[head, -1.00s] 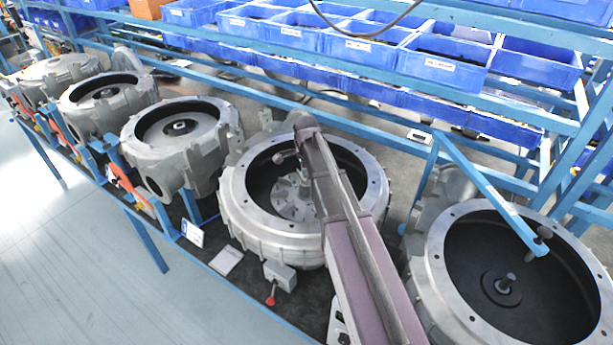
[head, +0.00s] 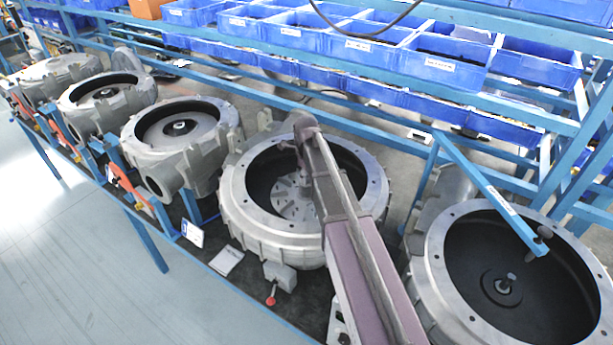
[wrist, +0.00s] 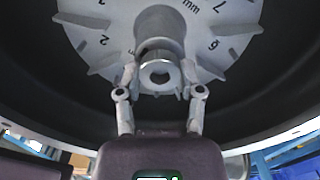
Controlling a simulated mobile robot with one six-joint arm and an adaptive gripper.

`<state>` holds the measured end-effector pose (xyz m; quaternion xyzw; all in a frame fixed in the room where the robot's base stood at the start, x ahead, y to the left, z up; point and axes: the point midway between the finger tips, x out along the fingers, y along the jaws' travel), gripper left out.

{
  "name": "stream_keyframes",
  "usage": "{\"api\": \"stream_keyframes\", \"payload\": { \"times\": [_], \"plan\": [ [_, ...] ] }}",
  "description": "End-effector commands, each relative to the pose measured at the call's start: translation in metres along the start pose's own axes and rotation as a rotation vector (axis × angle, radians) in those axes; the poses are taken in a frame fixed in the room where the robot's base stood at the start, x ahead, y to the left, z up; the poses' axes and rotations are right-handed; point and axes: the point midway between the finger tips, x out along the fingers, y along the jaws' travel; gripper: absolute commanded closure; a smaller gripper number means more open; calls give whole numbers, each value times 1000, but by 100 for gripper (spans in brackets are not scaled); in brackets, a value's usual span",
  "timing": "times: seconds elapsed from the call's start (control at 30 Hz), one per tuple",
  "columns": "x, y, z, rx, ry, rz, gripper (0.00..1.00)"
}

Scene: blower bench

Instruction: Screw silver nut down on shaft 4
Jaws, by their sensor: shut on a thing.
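In the wrist view my gripper (wrist: 160,78) is shut on the silver nut (wrist: 160,88), a ring with one finger on each side. The nut is in front of the round grey hub (wrist: 158,22) of a finned disc marked with numbers. The shaft itself is not clearly visible; I cannot tell whether the nut's thread is engaged or how far down it sits. In the head view the finned disc (head: 292,204) lies inside the open blower housing (head: 232,200) under my arm. My gripper's fingers and the nut cannot be made out there.
Another open housing (head: 440,275) with a bare central shaft (head: 505,284) stands at the right. Several grey housings (head: 185,155) line the bench to the left. Blue bins (head: 440,72) sit on the rack behind, and a slanting blue bar (head: 490,193) crosses near the right housing.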

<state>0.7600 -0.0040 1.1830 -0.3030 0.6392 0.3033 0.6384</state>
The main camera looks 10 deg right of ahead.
Motion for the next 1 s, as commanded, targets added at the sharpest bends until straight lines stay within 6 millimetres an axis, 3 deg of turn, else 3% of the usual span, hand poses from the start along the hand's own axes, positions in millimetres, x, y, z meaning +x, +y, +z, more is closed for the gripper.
{"api": "stream_keyframes", "payload": {
  "times": [0.63,1.0],
  "plan": [
    [0,0,1,500,-2,1,100],
    [0,0,1,563,-2,1,100]
  ]
}}
